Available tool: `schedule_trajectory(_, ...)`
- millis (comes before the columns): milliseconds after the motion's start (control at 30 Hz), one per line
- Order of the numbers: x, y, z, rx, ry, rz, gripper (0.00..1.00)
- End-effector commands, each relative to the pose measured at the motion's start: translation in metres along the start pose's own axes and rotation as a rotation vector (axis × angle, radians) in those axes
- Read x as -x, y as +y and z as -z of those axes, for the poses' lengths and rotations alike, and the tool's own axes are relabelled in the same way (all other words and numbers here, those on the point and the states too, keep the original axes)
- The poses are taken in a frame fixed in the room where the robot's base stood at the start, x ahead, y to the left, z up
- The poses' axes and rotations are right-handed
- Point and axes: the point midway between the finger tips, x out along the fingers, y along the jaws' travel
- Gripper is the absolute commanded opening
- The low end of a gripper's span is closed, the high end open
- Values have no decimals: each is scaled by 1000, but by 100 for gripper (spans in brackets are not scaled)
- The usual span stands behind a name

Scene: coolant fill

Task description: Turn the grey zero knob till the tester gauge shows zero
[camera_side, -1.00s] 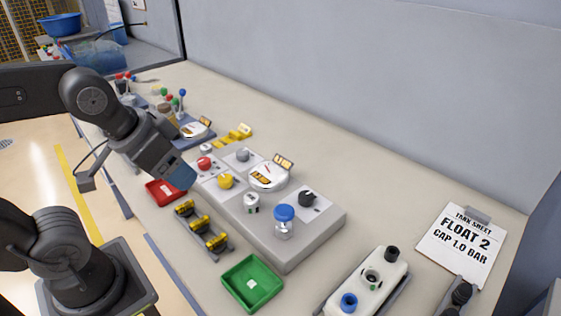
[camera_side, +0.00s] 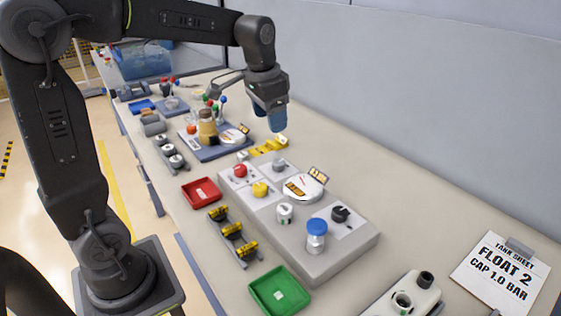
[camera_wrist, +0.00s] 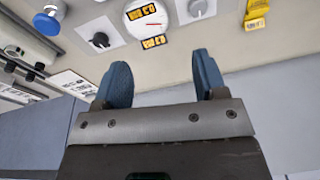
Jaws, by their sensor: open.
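The grey zero knob (camera_side: 279,165) sits on a white plate at the far right corner of the grey tester box (camera_side: 318,268). It also shows at the top of the wrist view (camera_wrist: 197,8), past my right finger. The round white tester gauge (camera_side: 303,187) is beside it; its face shows in the wrist view (camera_wrist: 147,15) with a red needle and dark orange-figured labels. I cannot read its value surely. My gripper (camera_side: 277,126) is open and empty, fingers pointing down, above and behind the knob, apart from it.
A yellow strip (camera_side: 268,147) and a second gauge unit (camera_side: 233,136) lie beyond. Bare bench lies towards the wall.

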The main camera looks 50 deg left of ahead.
Motion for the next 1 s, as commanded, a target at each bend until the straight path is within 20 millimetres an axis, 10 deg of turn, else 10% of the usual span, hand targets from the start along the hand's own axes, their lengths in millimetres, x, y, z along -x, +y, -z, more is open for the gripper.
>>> schedule_trajectory(333,-64,-77,56,-61,-150,-59,65)
schedule_trajectory(1000,-161,-78,44,-70,-167,-69,65)
